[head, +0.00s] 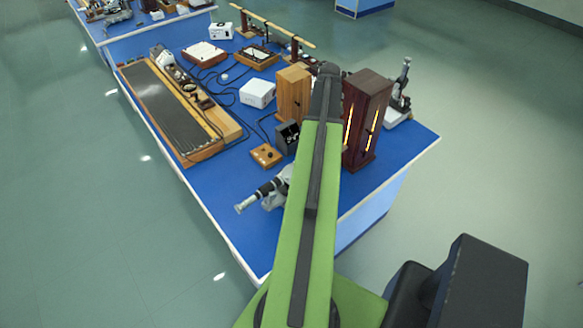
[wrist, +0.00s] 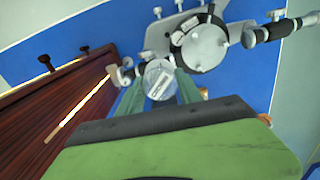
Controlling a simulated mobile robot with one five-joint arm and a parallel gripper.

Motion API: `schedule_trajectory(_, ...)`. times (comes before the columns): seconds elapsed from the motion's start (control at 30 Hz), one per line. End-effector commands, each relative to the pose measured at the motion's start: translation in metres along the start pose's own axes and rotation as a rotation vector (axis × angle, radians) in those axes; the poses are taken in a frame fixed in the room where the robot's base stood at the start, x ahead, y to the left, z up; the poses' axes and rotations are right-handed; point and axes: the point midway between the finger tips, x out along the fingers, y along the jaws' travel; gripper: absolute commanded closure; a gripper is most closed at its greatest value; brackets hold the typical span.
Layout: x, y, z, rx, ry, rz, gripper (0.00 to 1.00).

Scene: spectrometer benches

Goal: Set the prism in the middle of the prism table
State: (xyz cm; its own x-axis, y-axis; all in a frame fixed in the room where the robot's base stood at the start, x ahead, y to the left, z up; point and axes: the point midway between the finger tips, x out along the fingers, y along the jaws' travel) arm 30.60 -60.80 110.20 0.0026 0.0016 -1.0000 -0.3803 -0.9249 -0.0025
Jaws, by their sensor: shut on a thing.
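In the wrist view, my gripper (wrist: 161,76) reaches forward with its two greenish fingers on either side of a small pale, glassy piece, which I take for the prism (wrist: 160,87). A pale round disc, perhaps the prism table (wrist: 156,69), shows just behind it. I cannot tell whether the prism touches this disc. A grey spectrometer (wrist: 205,47) with a larger round part and a dark tube lies just beyond. In the head view, my own arm hides the gripper and prism; part of a grey instrument (head: 400,100) shows to the right, behind the dark cabinet.
A dark wooden cabinet (head: 366,115) with glowing slits stands close to my gripper, at the left in the wrist view (wrist: 60,108). A lighter wooden box (head: 292,93) and another grey instrument (head: 262,192) are on the blue bench (head: 215,185). The bench's right edge is near.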

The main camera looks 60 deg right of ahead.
Motion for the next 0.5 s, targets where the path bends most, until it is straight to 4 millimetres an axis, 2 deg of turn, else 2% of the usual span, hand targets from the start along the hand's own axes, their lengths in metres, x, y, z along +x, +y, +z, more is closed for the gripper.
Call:
schedule_trajectory(0.1, 0.026, -0.032, 0.001, -0.010, 0.000, 0.000, 1.00)
schedule_trajectory(0.3, 0.057, -0.086, 0.000, -0.014, 0.000, 0.000, 1.00)
schedule_trajectory(0.4, 0.066, -0.104, -0.001, -0.014, 0.000, 0.000, 1.00)
schedule_trajectory(0.5, 0.069, -0.114, -0.002, -0.012, 0.000, 0.000, 1.00)
